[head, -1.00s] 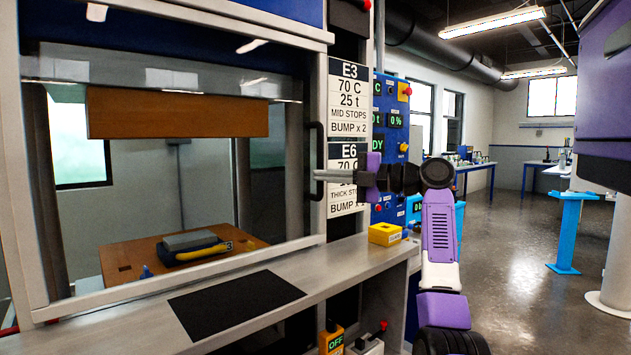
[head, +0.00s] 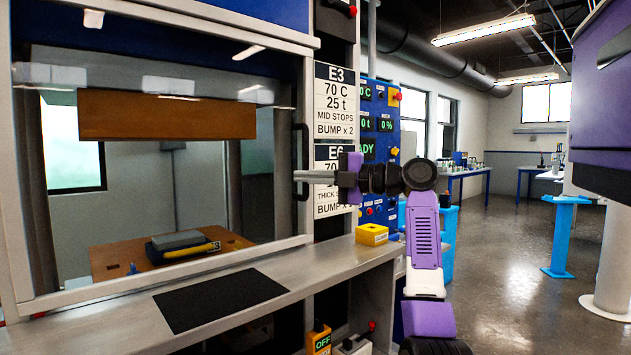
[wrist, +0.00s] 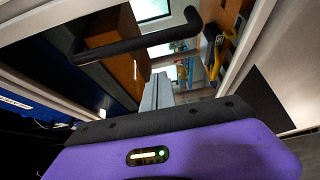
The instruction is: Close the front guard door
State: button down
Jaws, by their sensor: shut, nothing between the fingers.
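The front guard door (head: 311,100) is a pale metal frame around a see-through panel at the left of the head view. It spans the front of the press; I cannot tell whether it is fully shut. Its black upright bar handle (head: 304,150) is on the right side and also crosses the upper part of the wrist view (wrist: 135,44). My gripper (head: 296,177) is shut and empty, its grey fingers pointing left at the handle's lower half. In the wrist view the fingertips (wrist: 157,88) lie just below the bar. I cannot tell whether they touch it.
A counter (head: 335,259) with a black mat (head: 220,299) runs below the door. A yellow box (head: 372,234) stands on it, below my gripper. A blue control panel (head: 378,120) stands behind my wrist. Open floor (head: 490,260) lies to the right.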

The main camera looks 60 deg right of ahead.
jog(key=s+d, duration=0.1)
jog(key=s, duration=0.7)
jog(key=shift+d, duration=0.2)
jog(key=shift+s+f, duration=0.1)
jog(key=shift+s, duration=0.05)
